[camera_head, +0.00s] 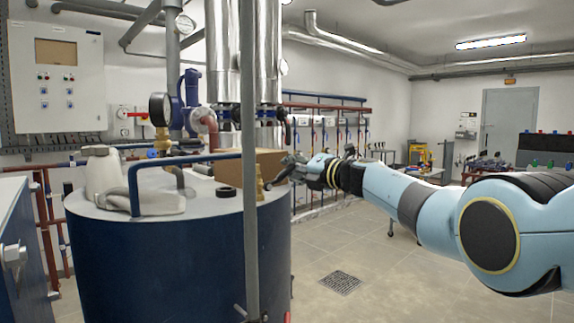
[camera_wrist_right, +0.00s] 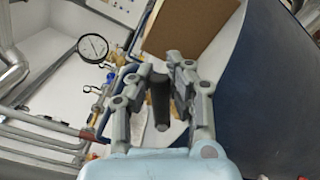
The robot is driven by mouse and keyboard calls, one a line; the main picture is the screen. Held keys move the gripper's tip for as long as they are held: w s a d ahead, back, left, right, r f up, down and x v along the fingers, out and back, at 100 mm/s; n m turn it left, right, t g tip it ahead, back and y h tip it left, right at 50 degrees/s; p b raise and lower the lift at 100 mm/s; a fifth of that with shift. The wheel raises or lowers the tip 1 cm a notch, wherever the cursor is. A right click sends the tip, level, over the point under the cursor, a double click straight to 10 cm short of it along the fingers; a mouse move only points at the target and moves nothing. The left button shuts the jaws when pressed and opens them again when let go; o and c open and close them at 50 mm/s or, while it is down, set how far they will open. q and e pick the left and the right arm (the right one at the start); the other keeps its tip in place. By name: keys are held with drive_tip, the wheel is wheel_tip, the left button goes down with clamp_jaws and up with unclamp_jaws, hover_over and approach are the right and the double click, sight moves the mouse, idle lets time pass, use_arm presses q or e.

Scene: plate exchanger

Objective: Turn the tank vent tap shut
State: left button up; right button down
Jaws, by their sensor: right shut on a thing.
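The tank (camera_head: 170,260) is a large blue drum with a grey top. The vent tap (camera_head: 260,184) is a small brass fitting standing at the right of the tank top. My right gripper (camera_head: 283,170) reaches in from the right beside it. In the right wrist view, the right gripper's fingers (camera_wrist_right: 163,88) are shut on a dark lever (camera_wrist_right: 160,105), which I take to be the tap's handle. The exact angle of the lever is hard to tell. My left gripper is out of view.
A thin grey post (camera_head: 250,230) stands in front of the tank. The floor (camera_head: 380,260) to the right is clear around a drain grate (camera_head: 340,282).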

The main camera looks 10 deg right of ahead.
drive_tip(key=shift+w+d+f+m+b, duration=0.15)
drive_tip(key=shift+f+m+b, duration=0.25)
drive_tip(key=shift+f+m, duration=0.5)
drive_tip(key=shift+w+d+f+m+b, duration=0.15)
drive_tip(key=shift+f+m+b, duration=0.35)
drive_tip(key=shift+m, duration=0.75)
drive_tip(key=shift+w+d+f+m+b, duration=0.1)
drive_tip(key=shift+d+f+m+b, duration=0.15)
drive_tip(key=shift+f+m, duration=0.7)
drive_tip(key=c, duration=1.2)
unclamp_jaws()
drive_tip(key=shift+r, duration=0.1)
drive_tip(key=shift+s, duration=0.1)
drive_tip(key=v, duration=1.2)
